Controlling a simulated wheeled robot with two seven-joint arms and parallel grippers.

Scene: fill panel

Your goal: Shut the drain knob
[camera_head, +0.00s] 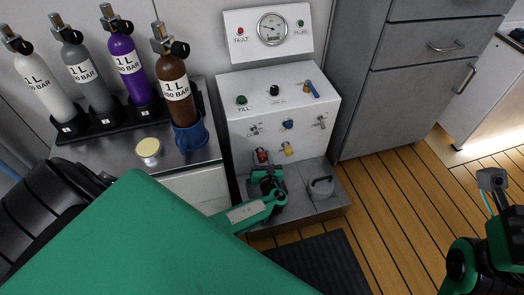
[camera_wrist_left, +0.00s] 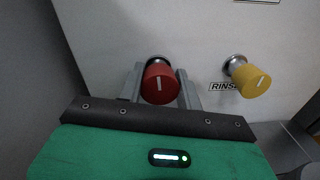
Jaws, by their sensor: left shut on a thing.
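The red knob (camera_head: 262,155) is low on the left of the white panel front. It also shows in the left wrist view (camera_wrist_left: 158,86) with a white mark on its face. Its label is hidden, so I cannot read whether it says drain. My left gripper (camera_head: 263,168) is at this knob, its grey fingers on either side, shut on it. A yellow knob (camera_head: 287,149) is just to the right, labelled RINSE in the left wrist view (camera_wrist_left: 250,80). My right arm is at the right edge, its fingers not clear.
The panel (camera_head: 265,110) also carries a green FILL knob (camera_head: 241,99), a black knob (camera_head: 274,91), a blue lever (camera_head: 312,89) and a blue knob (camera_head: 288,124). A gauge (camera_head: 272,28) is above. Bottles (camera_head: 127,65) stand at left. A grey lidded fitting (camera_head: 321,187) is on the step.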

